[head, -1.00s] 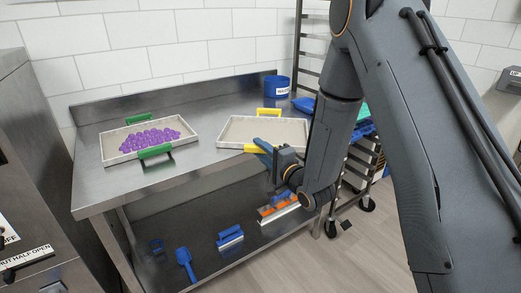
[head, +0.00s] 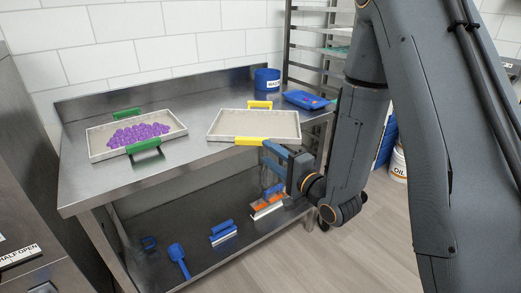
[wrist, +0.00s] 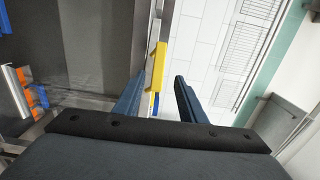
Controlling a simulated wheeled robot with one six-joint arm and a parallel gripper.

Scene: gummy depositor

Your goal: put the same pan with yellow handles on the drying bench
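The pan with yellow handles (head: 213,132) is a shallow, pale tray lying flat on the steel bench, and it looks empty. Its front yellow handle (head: 249,141) hangs at the bench's front edge; its back yellow handle (head: 260,105) is on the far side. My gripper (head: 266,149) is close to the right end of the front handle. In the wrist view, my gripper (wrist: 158,78) is open, with the yellow handle (wrist: 158,65) showing between and ahead of the fingertips. I cannot tell whether they touch. No surface is recognisable as the drying bench.
A green-handled pan (head: 94,147) of purple gummies stands left on the steel bench (head: 190,150). A blue tub (head: 267,79) and blue tray (head: 305,99) are behind. The lower shelf holds a blue scoop (head: 178,260) and brushes. A wheeled rack (head: 300,45) stands behind right.

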